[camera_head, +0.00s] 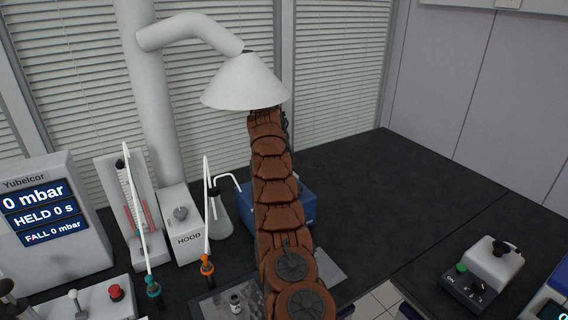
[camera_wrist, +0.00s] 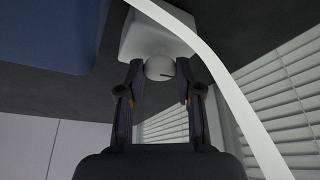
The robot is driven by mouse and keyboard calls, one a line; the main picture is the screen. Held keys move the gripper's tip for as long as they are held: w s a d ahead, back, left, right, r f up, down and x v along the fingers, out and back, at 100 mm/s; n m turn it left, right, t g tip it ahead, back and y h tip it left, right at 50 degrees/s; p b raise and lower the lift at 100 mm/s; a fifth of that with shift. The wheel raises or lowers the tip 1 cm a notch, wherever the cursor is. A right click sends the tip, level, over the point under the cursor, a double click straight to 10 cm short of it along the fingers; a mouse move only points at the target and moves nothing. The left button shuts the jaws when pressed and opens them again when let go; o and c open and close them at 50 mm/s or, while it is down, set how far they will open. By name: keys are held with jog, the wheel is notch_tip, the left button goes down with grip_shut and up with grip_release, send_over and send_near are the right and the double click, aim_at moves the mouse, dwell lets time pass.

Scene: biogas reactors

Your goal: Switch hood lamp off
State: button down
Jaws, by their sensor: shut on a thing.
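In the wrist view my gripper (camera_wrist: 160,78) is shut on a pale round knob (camera_wrist: 158,67) with a dark line on its face. The knob sits on a white housing (camera_wrist: 150,38). In the head view my brown arm hides the gripper and this knob. A white cone-shaped hood (camera_head: 246,82) hangs from a pipe above the arm. A white box labelled HOOD (camera_head: 186,246) with a grey knob (camera_head: 180,213) stands left of the arm, and no gripper touches it there. I cannot tell whether the lamp is lit.
A flask with a bent white tube (camera_head: 220,220) stands close to my arm. A blue box (camera_head: 302,204) is partly behind it. Tubes with teal (camera_head: 152,286) and orange (camera_head: 207,264) fittings stand left.

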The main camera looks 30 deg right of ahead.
dwell(0.3)
jog(key=c, duration=0.8)
grip_release()
jog(key=shift+o, duration=0.2)
jog(key=shift+f+b, duration=0.15)
jog(key=shift+b, duration=0.2)
